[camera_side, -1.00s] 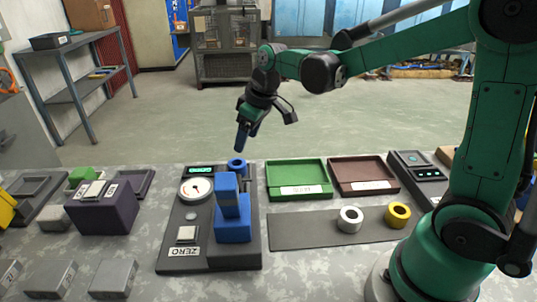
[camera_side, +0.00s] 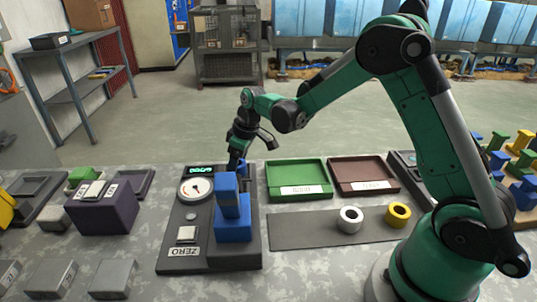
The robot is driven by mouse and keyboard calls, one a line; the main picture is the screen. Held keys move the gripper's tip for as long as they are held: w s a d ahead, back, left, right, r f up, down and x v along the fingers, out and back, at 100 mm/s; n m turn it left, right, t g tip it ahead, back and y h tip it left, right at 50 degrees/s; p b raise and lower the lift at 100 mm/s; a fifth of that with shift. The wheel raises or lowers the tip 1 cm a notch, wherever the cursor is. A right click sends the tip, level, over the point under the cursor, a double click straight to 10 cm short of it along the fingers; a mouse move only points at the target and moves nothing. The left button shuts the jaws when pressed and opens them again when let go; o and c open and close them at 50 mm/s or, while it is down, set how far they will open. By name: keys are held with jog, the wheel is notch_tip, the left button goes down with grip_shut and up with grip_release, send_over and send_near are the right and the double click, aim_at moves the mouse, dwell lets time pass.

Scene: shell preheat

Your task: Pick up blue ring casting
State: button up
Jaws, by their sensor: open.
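The blue ring casting (camera_side: 241,168) sits at the back of the dark gauge device, behind an upright blue block (camera_side: 232,205). Only a little of the ring shows, because my gripper and the block cover most of it. My gripper (camera_side: 236,160) points down with its fingertips right at the ring. It is open; whether the fingers are around the ring or touching it cannot be made out.
The gauge device (camera_side: 180,250) has a dial and a lit display. To its right are a green tray (camera_side: 297,192), a brown tray (camera_side: 364,187), and a grey mat (camera_side: 300,232) with a white ring (camera_side: 350,219) and a yellow ring (camera_side: 398,214). A purple block (camera_side: 103,212) stands left.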

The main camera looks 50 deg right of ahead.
jog(key=shift+c, duration=0.2)
grip_shut()
jog(key=shift+r, duration=0.1)
